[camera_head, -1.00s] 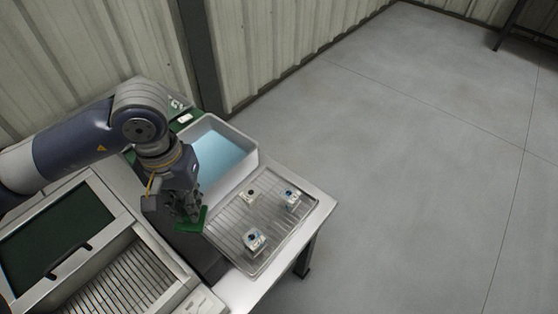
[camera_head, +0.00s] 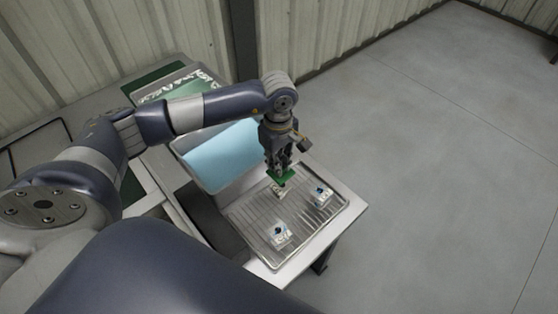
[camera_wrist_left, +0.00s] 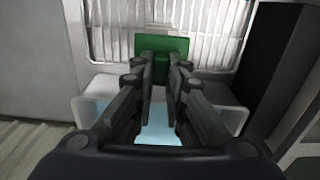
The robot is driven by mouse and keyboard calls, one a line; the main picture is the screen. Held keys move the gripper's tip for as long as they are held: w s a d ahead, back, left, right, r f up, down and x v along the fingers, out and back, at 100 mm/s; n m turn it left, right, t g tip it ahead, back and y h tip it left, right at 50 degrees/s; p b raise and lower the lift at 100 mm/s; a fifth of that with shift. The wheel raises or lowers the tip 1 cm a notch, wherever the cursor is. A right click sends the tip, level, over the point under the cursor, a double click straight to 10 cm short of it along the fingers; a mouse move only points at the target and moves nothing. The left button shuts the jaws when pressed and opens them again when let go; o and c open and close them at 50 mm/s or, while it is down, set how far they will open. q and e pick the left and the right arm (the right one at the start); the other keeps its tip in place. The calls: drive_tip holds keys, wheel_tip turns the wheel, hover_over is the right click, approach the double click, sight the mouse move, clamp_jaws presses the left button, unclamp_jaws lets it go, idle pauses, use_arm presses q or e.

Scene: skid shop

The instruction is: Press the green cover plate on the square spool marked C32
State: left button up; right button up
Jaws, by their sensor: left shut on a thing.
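My left gripper (camera_head: 281,168) points down and is shut on the green cover plate (camera_head: 287,178). In the left wrist view the plate (camera_wrist_left: 176,46) sits between the fingertips, with the wire tray beyond it. A small pale spool (camera_head: 278,192) lies just below the plate and is partly hidden by it; I cannot tell whether they touch. A second spool (camera_head: 321,198) with blue on it stands to the right. A third spool (camera_head: 280,238) stands nearer the front. The markings are too small to read, so I cannot tell which is C32. My right gripper is not in view.
The spools stand on a ribbed metal tray (camera_head: 252,228) on a light table (camera_head: 345,226). A pale bin (camera_head: 180,150) with light blue contents stands behind and to the left. A container of small pale pieces (camera_head: 190,78) is farther back. Open floor lies to the right.

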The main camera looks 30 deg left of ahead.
use_arm(q)
drive_tip(key=shift+f+b, duration=0.55)
drive_tip(key=shift+f, duration=0.85)
drive_tip(key=shift+f+b, duration=1.2)
drive_tip(key=shift+f, duration=0.2)
drive_tip(key=shift+b, duration=0.5)
